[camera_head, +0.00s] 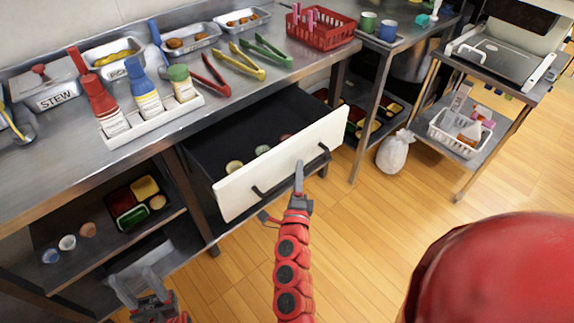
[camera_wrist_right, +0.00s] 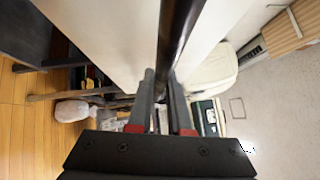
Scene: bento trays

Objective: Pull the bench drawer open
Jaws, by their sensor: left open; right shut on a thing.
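The bench drawer (camera_head: 240,190) has a white front and stands pulled out from under the steel bench, with its dark inside and several small round items showing. A dark bar handle (camera_head: 268,187) runs along its front. My right gripper (camera_head: 299,178) is at the right part of the handle. In the right wrist view, the handle (camera_wrist_right: 180,35) passes between the fingers of my right gripper (camera_wrist_right: 163,100), which is shut on it. My left gripper (camera_head: 143,284) is open and empty at the lower left, in front of the bench's lower shelf.
The bench top (camera_head: 190,135) carries sauce bottles in a white holder (camera_head: 155,120), tongs (camera_head: 240,62), food trays and a red basket (camera_head: 322,28). A white bag (camera_head: 396,152) sits on the floor by a cart at the right.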

